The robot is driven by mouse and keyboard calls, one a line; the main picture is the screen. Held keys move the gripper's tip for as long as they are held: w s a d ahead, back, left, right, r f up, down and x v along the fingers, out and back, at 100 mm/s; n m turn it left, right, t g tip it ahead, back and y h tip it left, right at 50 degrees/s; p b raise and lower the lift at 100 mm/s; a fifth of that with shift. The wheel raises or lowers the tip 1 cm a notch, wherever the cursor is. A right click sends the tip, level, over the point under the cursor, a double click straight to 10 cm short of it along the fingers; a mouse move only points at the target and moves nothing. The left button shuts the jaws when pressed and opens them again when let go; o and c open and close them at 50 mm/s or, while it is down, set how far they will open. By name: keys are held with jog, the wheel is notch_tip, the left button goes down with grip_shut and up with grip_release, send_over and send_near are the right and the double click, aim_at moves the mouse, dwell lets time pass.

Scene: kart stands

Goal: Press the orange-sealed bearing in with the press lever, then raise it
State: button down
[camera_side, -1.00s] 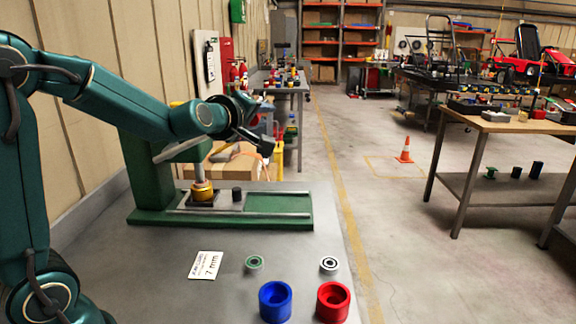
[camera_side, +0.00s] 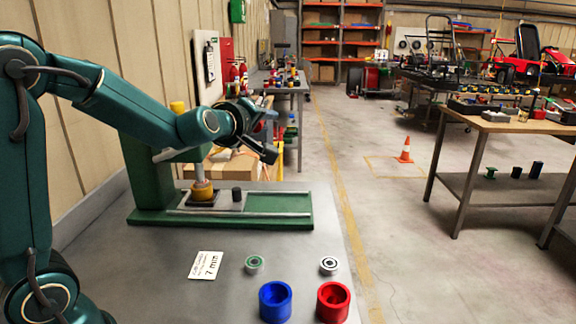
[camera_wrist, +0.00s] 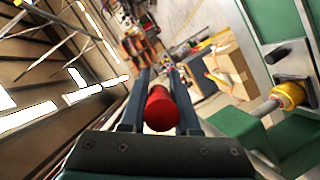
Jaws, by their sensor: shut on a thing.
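The green press (camera_side: 150,175) stands at the back left of the bench. Its yellow-capped ram shaft (camera_side: 200,172) comes down onto a yellow-orange piece (camera_side: 203,190) in a dark seat on the press base. I cannot make out the orange-sealed bearing apart from that piece. My gripper (camera_side: 268,153) is to the right of the press head, above the base. In the wrist view, my gripper (camera_wrist: 160,90) is shut on a red cylindrical grip, which looks like the end of the press lever (camera_wrist: 161,108). The rest of the lever is mostly hidden.
A small black cylinder (camera_side: 237,194) stands on the press base. On the bench are a 7 mm card (camera_side: 206,265), a green-ringed bearing (camera_side: 254,264), a black-and-white bearing (camera_side: 329,265), a blue cup (camera_side: 275,302) and a red cup (camera_side: 333,303).

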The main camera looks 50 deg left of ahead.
notch_tip(320, 180, down, 12)
jog(key=m+g+y, duration=0.1)
jog(key=m+g, duration=0.1)
jog(key=m, duration=0.2)
jog(key=shift+w+d+r, duration=0.2)
jog(key=shift+w+d, duration=0.05)
jog(key=shift+d, duration=0.1)
jog(key=shift+f, duration=0.1)
jog(key=c, duration=0.7)
grip_release()
jog(key=shift+o, duration=0.2)
jog(key=shift+v, duration=2.55)
